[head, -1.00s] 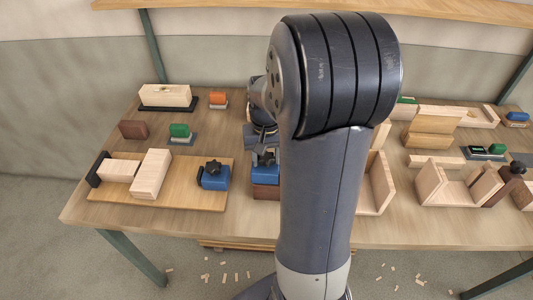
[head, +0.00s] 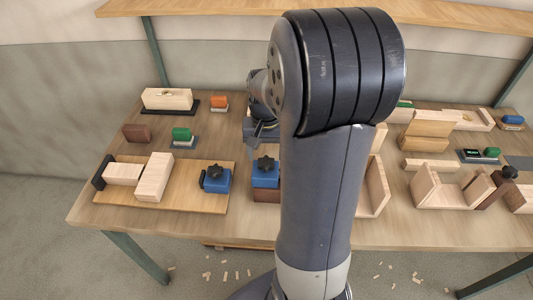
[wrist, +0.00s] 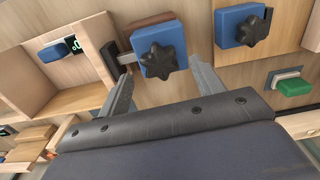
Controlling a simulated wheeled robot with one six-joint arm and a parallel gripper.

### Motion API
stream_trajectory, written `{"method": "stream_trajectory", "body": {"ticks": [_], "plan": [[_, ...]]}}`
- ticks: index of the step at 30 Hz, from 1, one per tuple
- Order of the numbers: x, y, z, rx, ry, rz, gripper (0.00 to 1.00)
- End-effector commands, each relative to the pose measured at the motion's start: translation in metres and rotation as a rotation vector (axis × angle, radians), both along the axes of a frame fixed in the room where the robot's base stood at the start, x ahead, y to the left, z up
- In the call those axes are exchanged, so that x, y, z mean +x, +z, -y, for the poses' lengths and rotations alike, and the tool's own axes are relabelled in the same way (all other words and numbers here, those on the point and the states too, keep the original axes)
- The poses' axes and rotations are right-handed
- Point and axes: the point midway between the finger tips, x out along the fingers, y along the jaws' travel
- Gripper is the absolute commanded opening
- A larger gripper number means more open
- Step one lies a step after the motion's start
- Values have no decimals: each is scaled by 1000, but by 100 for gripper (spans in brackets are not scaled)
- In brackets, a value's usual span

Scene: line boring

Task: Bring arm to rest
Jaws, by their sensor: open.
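My gripper (head: 258,138) is partly hidden behind my arm in the head view. In the wrist view its two fingers (wrist: 160,62) are spread apart with nothing held between them. Beyond the fingertips is a blue clamp block with a black star knob (wrist: 161,52). In the head view this blue block (head: 266,178) sits on a brown block (head: 265,195), in front of the gripper and apart from it. A second blue block with a black knob (head: 216,181) stands at the right end of a wooden board (head: 190,200); it also shows in the wrist view (wrist: 241,26).
Green (head: 181,135) and orange (head: 219,102) blocks stand on the left of the table (head: 85,212). A pale block (head: 167,98) lies on a black base behind. Wooden trays and blocks (head: 428,130) fill the right. A shelf (head: 220,8) runs along the back.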

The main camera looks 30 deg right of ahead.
Motion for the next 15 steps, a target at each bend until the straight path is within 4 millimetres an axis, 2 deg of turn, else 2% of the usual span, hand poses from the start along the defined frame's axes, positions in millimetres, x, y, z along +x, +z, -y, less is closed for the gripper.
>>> {"method": "stream_trajectory", "body": {"ticks": [1,5,15], "plan": [[0,15,0,-1,0,1,64],[0,30,0,0,0,0,64],[0,28,0,1,0,-1,64]]}}
